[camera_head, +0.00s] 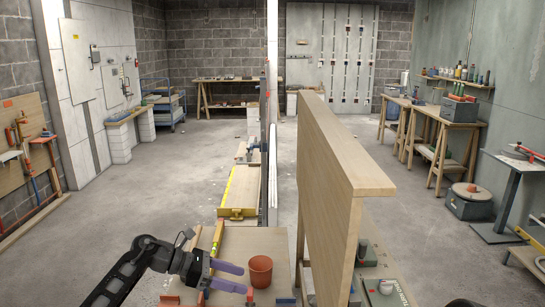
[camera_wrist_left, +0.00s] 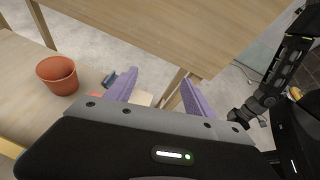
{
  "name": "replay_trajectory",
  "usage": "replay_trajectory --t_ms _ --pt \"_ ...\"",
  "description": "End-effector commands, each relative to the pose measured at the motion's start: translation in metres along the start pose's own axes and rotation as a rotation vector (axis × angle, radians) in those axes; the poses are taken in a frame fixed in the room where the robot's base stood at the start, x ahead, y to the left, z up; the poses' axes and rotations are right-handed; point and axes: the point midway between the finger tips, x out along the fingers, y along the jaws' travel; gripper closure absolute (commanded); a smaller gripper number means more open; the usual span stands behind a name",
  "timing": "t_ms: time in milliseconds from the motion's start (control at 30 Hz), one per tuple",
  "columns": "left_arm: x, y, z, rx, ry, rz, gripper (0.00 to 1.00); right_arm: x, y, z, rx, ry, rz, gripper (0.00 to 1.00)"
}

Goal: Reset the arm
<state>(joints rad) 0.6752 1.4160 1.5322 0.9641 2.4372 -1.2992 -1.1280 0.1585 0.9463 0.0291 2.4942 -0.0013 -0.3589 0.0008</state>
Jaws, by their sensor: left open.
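My left gripper (camera_head: 244,279) is open and empty, with two purple fingers pointing right in the head view. It is low in the picture, just left of a terracotta pot (camera_head: 260,271) on a wooden bench top (camera_head: 222,268). The left wrist view shows the fingers (camera_wrist_left: 158,78) spread apart with nothing between them. In that view the pot (camera_wrist_left: 57,75) stands upright to the left, apart from the fingers. A dark arm link of mine shows at the right of the wrist view; the right gripper's fingers are not seen.
A tall wooden panel (camera_head: 330,170) stands right of the bench. A yellow spirit level (camera_head: 217,238) and a yellow-edged board (camera_head: 238,190) lie beyond my left gripper. Open concrete floor (camera_head: 135,215) is on the left; work tables (camera_head: 432,118) line the right wall.

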Motion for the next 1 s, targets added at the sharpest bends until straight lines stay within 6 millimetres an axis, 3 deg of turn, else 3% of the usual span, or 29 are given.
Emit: replay_trajectory --t_ms 367,567,667,767,800,900,1000 --pt "0.058 0.026 -0.087 0.023 0.422 0.252 0.38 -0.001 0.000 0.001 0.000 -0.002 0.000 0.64" --pt "0.111 0.018 -0.137 0.365 0.708 0.419 0.38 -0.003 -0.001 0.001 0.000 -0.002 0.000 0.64" --pt "0.148 -0.012 -0.156 0.651 0.773 0.422 0.38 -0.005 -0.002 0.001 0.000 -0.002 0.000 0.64" --pt "0.186 -0.071 -0.182 0.945 0.766 0.321 0.38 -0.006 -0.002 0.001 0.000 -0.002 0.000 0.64" --pt "0.197 -0.099 -0.195 1.047 0.752 0.259 0.38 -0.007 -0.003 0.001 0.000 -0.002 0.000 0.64" --pt "0.208 -0.172 -0.233 1.243 0.702 0.081 0.38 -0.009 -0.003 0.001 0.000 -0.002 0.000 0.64" --pt "0.200 -0.244 -0.271 1.382 0.649 -0.116 0.38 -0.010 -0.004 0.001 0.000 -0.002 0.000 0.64"
